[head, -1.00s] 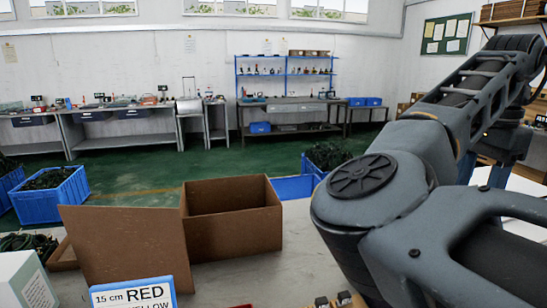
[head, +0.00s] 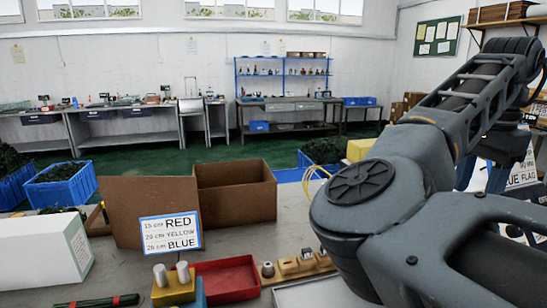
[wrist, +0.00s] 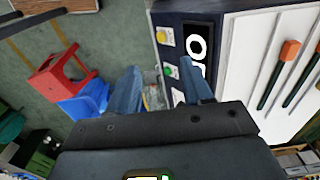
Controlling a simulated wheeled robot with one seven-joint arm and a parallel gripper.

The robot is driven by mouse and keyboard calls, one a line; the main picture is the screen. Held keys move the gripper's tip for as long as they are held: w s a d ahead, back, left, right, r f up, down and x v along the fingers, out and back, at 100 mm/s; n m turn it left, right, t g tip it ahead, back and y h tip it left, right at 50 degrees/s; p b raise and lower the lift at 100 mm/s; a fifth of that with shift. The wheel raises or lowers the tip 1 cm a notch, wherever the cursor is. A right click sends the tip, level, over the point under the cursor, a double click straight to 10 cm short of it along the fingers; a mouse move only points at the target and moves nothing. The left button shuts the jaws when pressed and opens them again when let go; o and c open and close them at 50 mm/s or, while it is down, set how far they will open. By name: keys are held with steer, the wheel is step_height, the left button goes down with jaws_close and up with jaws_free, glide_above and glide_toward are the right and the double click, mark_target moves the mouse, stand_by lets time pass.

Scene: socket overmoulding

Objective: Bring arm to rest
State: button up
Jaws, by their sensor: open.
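Beyond the fingers is a dark machine panel with a yellow button (wrist: 165,36), a green button (wrist: 167,71) and a white ring on a dark display (wrist: 197,45). I cannot tell how far the fingers are from the panel.
The table bears an open cardboard box (head: 236,195), a sign (head: 171,234), a red tray (head: 228,280) and a white box (head: 40,250). The wrist view shows a red stool (wrist: 58,72) and a blue bin (wrist: 88,100) on the floor. Green floor lies beyond the table.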

steer(key=s+d+f+n+t+h, duration=0.35)
steer(key=d+f+h, duration=0.3)
steer(key=f, duration=0.25)
steer(key=s+d+f+n+t+h, duration=0.3)
steer(key=s+d+f+n+h, duration=0.25)
steer(key=d+f, duration=0.25)
steer(key=s+a+f+n+t+y, duration=0.4)
steer(key=s+a+f, duration=0.1)
steer(key=s+a, duration=0.35)
steer(key=s+a+f+n+t+y, duration=0.3)
steer(key=s+a+f+n, duration=0.2)
steer(key=s+a, duration=0.3)
steer(key=s+a+r+m+y, duration=0.1)
steer(key=s+a+r+y, duration=0.1)
steer(key=s+a, duration=0.5)
steer(key=s+a+r+m+t+y, duration=0.1)
steer(key=s+a+r+y, duration=0.2)
steer(key=s+a+r, duration=0.2)
steer(key=s+a, duration=0.3)
steer(key=s, duration=0.3)
steer(key=shift+a+r, duration=0.15)
steer(key=shift+a, duration=0.15)
